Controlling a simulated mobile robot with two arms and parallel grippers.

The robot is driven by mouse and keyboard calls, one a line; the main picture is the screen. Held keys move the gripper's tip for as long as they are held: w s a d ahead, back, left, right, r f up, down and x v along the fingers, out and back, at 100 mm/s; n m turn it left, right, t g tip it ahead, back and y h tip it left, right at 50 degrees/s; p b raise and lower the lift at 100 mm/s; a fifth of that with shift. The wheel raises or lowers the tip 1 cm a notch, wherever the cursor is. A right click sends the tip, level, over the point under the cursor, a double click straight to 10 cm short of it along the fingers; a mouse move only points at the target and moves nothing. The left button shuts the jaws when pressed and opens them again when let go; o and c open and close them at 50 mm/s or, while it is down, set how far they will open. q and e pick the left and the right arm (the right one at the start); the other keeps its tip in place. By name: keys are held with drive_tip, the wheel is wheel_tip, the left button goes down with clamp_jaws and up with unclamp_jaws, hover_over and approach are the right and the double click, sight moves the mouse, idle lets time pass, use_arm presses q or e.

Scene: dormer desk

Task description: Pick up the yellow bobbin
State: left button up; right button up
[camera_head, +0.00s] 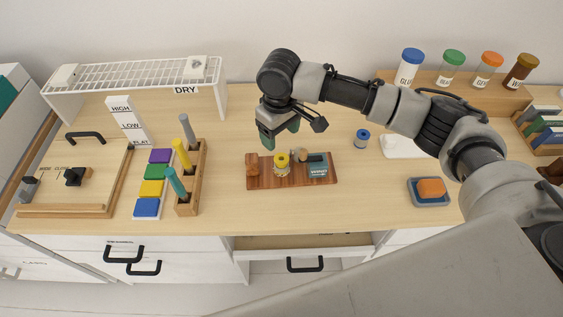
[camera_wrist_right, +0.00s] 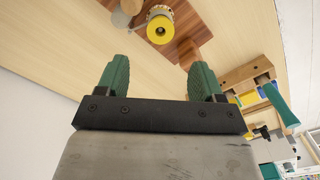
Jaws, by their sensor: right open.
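The yellow bobbin (camera_head: 282,160) stands on a striped wooden board (camera_head: 301,182) in the middle of the desk. In the right wrist view the bobbin (camera_wrist_right: 160,28) shows its yellow end with a dark centre hole, beyond the fingertips and roughly between them. My right gripper (camera_head: 280,132) is above the desk, just behind and a little left of the bobbin in the head view. Its green fingers (camera_wrist_right: 158,70) are open and empty, apart from the bobbin. My left gripper is in neither view.
On the board, a wooden piece (camera_head: 252,166) stands left of the bobbin and a teal block (camera_head: 317,170) right of it. A blue spool (camera_head: 361,140) stands further right. A wooden peg rack (camera_head: 190,180) and coloured blocks (camera_head: 154,188) are at left. Bare desk lies around the board.

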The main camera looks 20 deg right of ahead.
sight(280, 158)
wheel_tip(280, 158, down, 10)
drive_tip(key=shift+f, duration=0.1)
drive_tip(key=c, duration=1.1)
